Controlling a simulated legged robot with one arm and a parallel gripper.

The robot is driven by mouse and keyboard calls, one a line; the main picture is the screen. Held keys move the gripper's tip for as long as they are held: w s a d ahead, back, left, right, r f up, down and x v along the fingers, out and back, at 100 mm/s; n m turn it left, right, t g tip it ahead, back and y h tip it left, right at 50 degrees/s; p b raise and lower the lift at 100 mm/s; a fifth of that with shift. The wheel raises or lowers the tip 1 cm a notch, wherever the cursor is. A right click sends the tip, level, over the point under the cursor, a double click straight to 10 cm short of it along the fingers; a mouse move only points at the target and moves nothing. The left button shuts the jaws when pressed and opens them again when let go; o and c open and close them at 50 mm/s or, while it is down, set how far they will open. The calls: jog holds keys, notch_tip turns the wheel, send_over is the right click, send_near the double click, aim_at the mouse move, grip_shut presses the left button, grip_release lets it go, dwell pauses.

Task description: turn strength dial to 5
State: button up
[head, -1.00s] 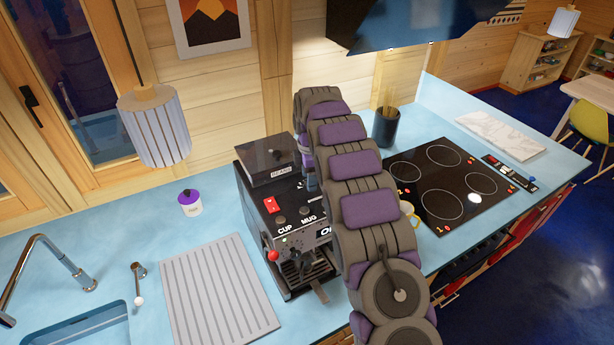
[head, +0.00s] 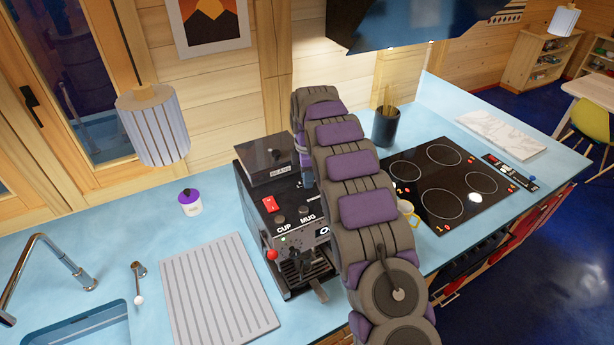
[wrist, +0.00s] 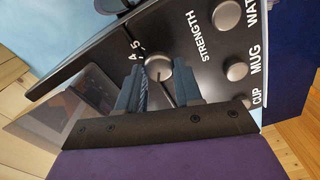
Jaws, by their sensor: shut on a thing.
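The strength dial (wrist: 158,66) is a round grey metal knob on the black coffee machine panel. It shows in the wrist view beside the printed word STRENGTH, with the numbers 4 and 5 at its upper left. A thin mark on its face points toward the lower part of the picture. My gripper (wrist: 157,77) is shut on the dial, one blue-grey finger on each side. In the head view the coffee machine (head: 272,222) stands on the counter. My arm hides the dial and the gripper there.
The panel also carries the mug knob (wrist: 236,69), the water knob (wrist: 227,14) and the cup knob (wrist: 243,101), close to my right finger. A purple-lidded jar (head: 190,203) and a ribbed drainboard (head: 217,290) are left of the machine. A cooktop (head: 440,190) is to the right.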

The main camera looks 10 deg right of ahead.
jog(key=m+b, duration=0.1)
jog(key=m, duration=0.4)
jog(key=shift+w, duration=0.15)
jog(key=m+b, duration=0.1)
jog(key=m, duration=0.5)
jog(key=shift+d+m, duration=0.1)
jog(key=shift+m, duration=0.2)
jog(key=m, duration=1.1)
jog(key=shift+d+b, duration=0.15)
jog(key=shift+b, duration=0.15)
jog(key=shift+m, duration=0.5)
jog(key=o, duration=1)
jog(key=shift+o, duration=0.2)
